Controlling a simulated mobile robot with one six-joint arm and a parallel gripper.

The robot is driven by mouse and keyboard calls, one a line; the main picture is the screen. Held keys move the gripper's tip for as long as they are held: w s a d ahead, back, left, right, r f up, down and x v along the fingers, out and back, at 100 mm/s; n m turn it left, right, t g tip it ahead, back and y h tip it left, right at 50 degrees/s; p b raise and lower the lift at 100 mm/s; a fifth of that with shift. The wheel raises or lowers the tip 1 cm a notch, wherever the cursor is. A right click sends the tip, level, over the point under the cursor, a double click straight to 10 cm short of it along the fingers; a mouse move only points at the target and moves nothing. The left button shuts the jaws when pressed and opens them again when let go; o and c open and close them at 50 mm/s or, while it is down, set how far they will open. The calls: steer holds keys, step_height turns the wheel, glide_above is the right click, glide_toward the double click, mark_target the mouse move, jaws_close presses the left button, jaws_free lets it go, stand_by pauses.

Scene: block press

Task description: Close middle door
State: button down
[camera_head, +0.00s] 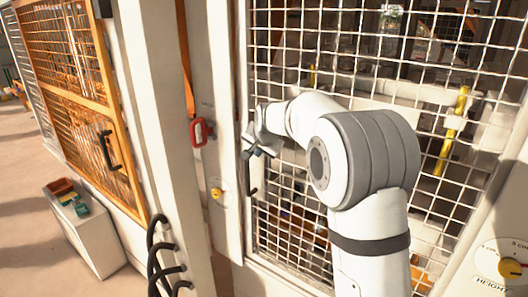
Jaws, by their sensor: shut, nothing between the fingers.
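The middle door is most likely the white wire-mesh door (290,205) that fills the middle and right of the head view. Its black handle (252,178) is on the left edge of the mesh. My gripper (249,152) is shut and empty at the upper end of this handle. I cannot tell whether it touches the handle or the mesh. My white arm hides a large part of the door. The door looks close to its white post (222,90), but I cannot tell whether a gap remains.
A red latch handle (198,132) and a yellow knob (216,192) are on the white posts left of the door. An orange mesh door (75,90) stands further left. A white box (85,230) is on the floor. A dial (505,265) is at lower right.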

mark_target(267, 157)
steer(key=shift+w+r, duration=0.1)
steer(key=shift+r, duration=0.05)
steer(key=s+d+b, duration=0.1)
steer(key=s+d+f+b, duration=0.1)
steer(key=b, duration=0.1)
steer(key=shift+d+f, duration=0.3)
steer(key=shift+d, duration=0.05)
steer(key=b+v, duration=0.2)
steer(key=v, duration=0.9)
steer(key=s+d+f+n+g, duration=0.1)
steer(key=s+f, duration=0.4)
steer(key=s, duration=0.6)
steer(key=s+d+f+n+g+h, duration=0.1)
steer(key=s+d+f, duration=0.4)
steer(key=s, duration=0.7)
steer(key=s+d+f+n+g, duration=0.2)
steer(key=s+f+n, duration=0.2)
steer(key=s, duration=0.7)
step_height(267, 157, down, 3)
steer(key=shift+s+d+r+h, duration=0.15)
steer(key=shift+s+d+h, duration=0.15)
steer(key=shift+d+h, duration=0.1)
